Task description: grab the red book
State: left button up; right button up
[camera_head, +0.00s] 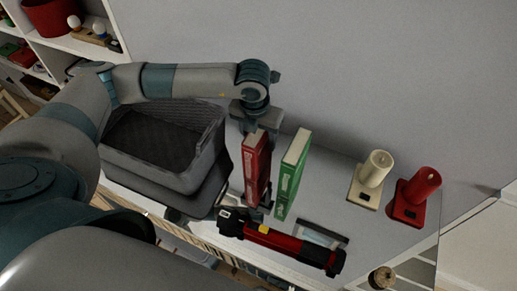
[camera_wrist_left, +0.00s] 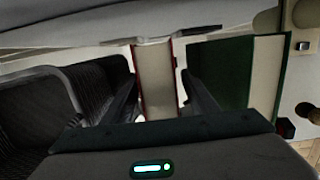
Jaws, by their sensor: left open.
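The red book (camera_head: 256,165) stands upright on the shelf top, with the green book (camera_head: 292,172) just to its right. My left arm reaches over from the left, and its gripper is at the red book's far side. In the left wrist view, the open left gripper (camera_wrist_left: 161,92) has one finger on each side of the red book (camera_wrist_left: 155,80). Its right finger is in the gap between the red book and the green book (camera_wrist_left: 235,70). A narrow gap shows beside the red book. The fingertips are partly hidden in the head view. My right gripper is not in view.
A dark grey basket (camera_head: 165,150) stands close left of the books. A red and black cylindrical tool (camera_head: 290,247) lies in front of them. The wall (camera_head: 380,70) is behind.

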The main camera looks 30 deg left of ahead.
pick_arm(q)
jog(key=shift+f, duration=0.1)
dwell(0.3)
dwell(0.3)
grip_shut()
